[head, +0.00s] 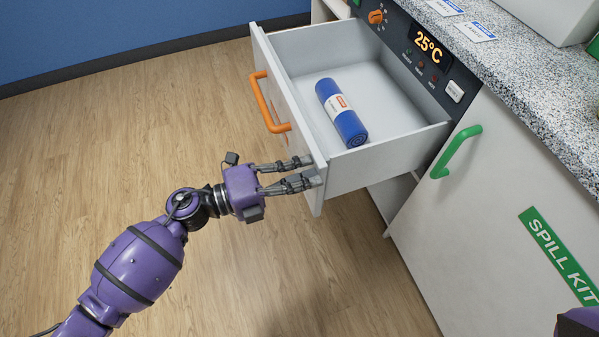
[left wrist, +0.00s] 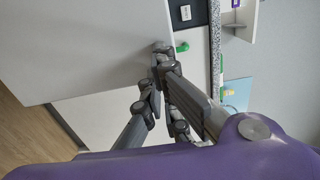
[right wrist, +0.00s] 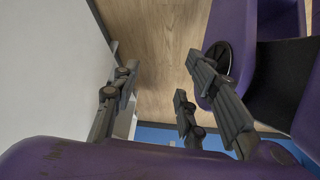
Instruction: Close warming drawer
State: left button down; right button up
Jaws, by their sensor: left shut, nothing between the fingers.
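The warming drawer (head: 405,151) stands pulled out of the counter front, with white walls and an orange bar handle (head: 263,103) on its front. A blue roll with a white and orange label (head: 341,113) lies inside it. My left gripper (head: 311,171) is shut and empty, with its fingertips at the near end of the drawer front, below the handle; whether they touch is hard to tell. In the left wrist view the fingertips (left wrist: 156,72) overlap the edge of a pale panel. My right gripper (right wrist: 160,75) is open and empty beside a pale panel.
A control panel with a 25°C display (head: 428,43) and orange knob (head: 376,16) sits behind the drawer. A cabinet door with a green handle (head: 456,151) and spill kit sign (head: 562,256) stands to the right, under a speckled countertop (head: 510,70). The wooden floor (head: 150,130) at left is clear.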

pick_arm(q)
jog(key=p, duration=0.1)
send_near(420, 138)
jog(key=s+a+r, duration=0.3)
jog(key=shift+a+r, duration=0.1)
jog(key=shift+r, duration=0.2)
jog(key=b+x, duration=0.1)
jog(key=x, duration=0.8)
jog(key=shift+d+f, duration=0.15)
jog(key=shift+d, duration=0.2)
jog(key=shift+w+d+b, duration=0.25)
jog(key=shift+d+b, duration=0.1)
jog(key=shift+d, duration=0.3)
pick_arm(e)
jog(key=shift+w+a+f, duration=0.1)
jog(key=shift+w+f, duration=0.1)
jog(key=shift+w, duration=0.45)
pick_arm(q)
jog(key=shift+a, duration=0.1)
